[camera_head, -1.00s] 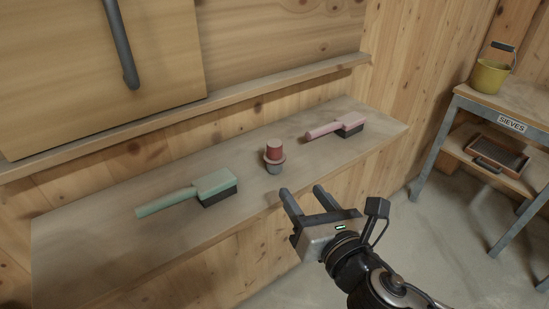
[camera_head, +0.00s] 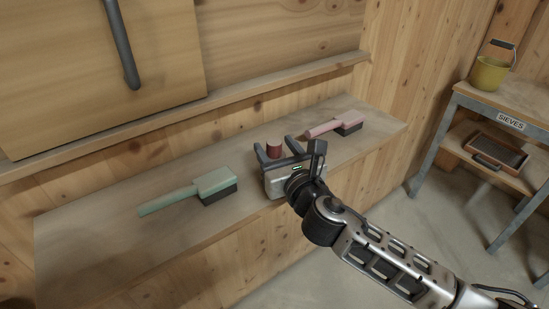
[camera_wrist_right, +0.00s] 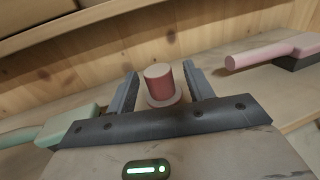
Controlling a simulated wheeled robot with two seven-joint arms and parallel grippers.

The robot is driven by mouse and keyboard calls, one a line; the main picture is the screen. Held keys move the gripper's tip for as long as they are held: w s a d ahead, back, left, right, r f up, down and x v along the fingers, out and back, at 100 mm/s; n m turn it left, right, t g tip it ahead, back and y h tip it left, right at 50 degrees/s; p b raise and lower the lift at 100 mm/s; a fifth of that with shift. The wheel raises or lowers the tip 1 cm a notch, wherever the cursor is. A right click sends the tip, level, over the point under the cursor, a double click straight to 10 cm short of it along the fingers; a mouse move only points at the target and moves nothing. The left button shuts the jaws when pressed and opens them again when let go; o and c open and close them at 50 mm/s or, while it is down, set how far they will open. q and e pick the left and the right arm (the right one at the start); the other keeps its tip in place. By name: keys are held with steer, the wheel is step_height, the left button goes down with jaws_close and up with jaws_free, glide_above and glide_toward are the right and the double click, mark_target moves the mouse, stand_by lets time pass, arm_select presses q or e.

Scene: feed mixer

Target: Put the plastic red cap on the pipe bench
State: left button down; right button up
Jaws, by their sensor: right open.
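The red cap (camera_head: 273,146) stands upright on the wooden shelf, between a green brush and a pink brush. In the right wrist view the red cap (camera_wrist_right: 158,80) has a wider pale flange at its base. My right gripper (camera_head: 276,146) is open, with one finger on each side of the cap. In the right wrist view my right gripper (camera_wrist_right: 157,84) shows gaps between its fingers and the cap. The cap's lower part is hidden by the gripper body in the head view. No pipe bench can be made out. My left gripper is not in view.
The green brush (camera_head: 190,192) lies left of the cap and the pink brush (camera_head: 335,127) lies right of it. A wooden wall and ledge (camera_head: 180,114) rise behind the shelf. At right, a table labelled SIEVES (camera_head: 510,122) holds a yellow bucket (camera_head: 490,73).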

mark_target(270, 140)
steer(key=x, duration=0.3)
steer(key=shift+w+a+f, duration=0.15)
steer(key=shift+w, duration=0.05)
steer(key=shift+c, duration=0.3)
jaws_close()
